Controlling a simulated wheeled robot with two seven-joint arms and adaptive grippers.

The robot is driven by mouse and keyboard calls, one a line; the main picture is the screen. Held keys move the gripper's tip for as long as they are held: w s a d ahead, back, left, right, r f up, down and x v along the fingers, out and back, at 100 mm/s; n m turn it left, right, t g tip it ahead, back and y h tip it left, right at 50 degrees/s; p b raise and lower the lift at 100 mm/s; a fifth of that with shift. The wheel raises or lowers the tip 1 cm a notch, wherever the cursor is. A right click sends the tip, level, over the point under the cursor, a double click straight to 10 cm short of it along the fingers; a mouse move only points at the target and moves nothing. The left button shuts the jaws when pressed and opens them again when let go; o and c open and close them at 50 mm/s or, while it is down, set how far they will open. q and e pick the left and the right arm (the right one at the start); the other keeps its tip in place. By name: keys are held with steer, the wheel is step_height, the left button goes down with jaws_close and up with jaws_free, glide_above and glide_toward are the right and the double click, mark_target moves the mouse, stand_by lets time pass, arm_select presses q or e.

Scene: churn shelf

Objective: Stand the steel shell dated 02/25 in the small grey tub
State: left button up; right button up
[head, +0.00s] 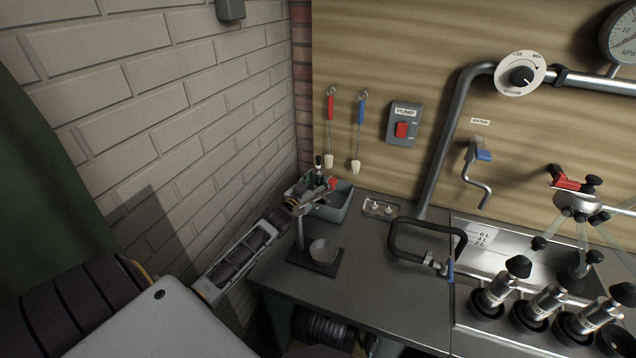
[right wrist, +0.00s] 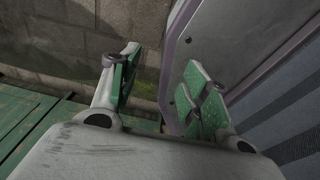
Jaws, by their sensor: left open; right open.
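The small grey tub (head: 342,212) stands at the back left of the bench, by the brick wall. My left gripper (head: 321,186) is open over the tub's left part. A small upright thing with a black top (head: 318,161) shows at its fingers; it may be a shell, and its lower end is hidden. Several steel shells with black caps stand in dark round holders at the right, among them one at the left of the row (head: 496,290). Their dates are too small to read. My right gripper (right wrist: 162,91) is open and empty in the right wrist view, away from the bench.
A stand with a round cup (head: 323,252) is in front of the tub. A small plate with two knobs (head: 381,208) lies right of it. A black clamp (head: 427,243) stands mid-bench. The front bench top (head: 372,309) is clear. A grey panel (right wrist: 228,50) is close to my right gripper.

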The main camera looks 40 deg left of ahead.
arm_select(q)
steer(key=shift+r, duration=0.55)
steer(key=shift+s+p, duration=0.4)
steer(key=shift+p, duration=0.05)
steer(key=shift+s+r+p, duration=0.1)
steer(key=shift+s+p, duration=0.3)
steer(key=shift+s, duration=0.3)
steer(key=shift+s+d+p, duration=0.1)
steer(key=shift+s+p, duration=0.55)
steer(key=shift+s, duration=0.4)
steer(key=shift+s+p, duration=0.4)
steer(key=shift+s, duration=0.35)
steer(key=p, duration=0.3)
glide_toward(315, 181)
arm_select(e)
step_height(315, 181, up, 7)
steer(key=a, duration=0.2)
steer(key=shift+s+a, duration=0.25)
steer(key=shift+s, duration=0.1)
